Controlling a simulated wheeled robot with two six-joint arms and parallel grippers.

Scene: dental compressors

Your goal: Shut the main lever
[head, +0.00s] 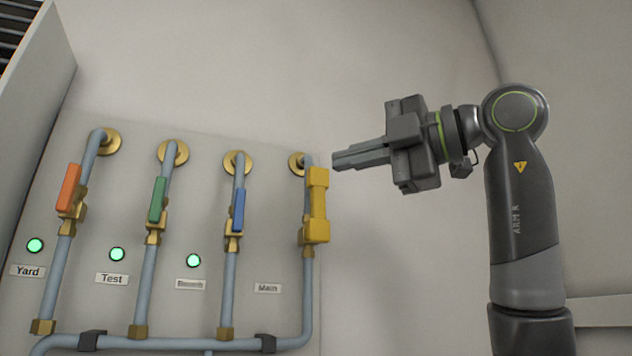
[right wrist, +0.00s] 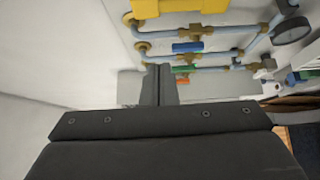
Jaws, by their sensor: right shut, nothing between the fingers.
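The main lever (head: 318,205) is a chunky yellow handle on the rightmost pipe, above the label "Main" (head: 268,288). It stands upright, in line with its pipe. My right gripper (head: 347,160) is shut and empty, with its fingertips pointing left, just right of the lever's upper end. In the head view a small gap shows between them. In the right wrist view the yellow lever (right wrist: 180,7) is cut off by the top edge, and the shut fingers (right wrist: 157,82) point past it. My left gripper is not in view.
Orange (head: 69,188), green (head: 158,200) and blue (head: 238,210) levers stand on the pipes to the left, also in line with them. Green lamps glow beside these three pipes. A horizontal pipe (head: 180,343) joins them below. The wall right of the main lever is bare.

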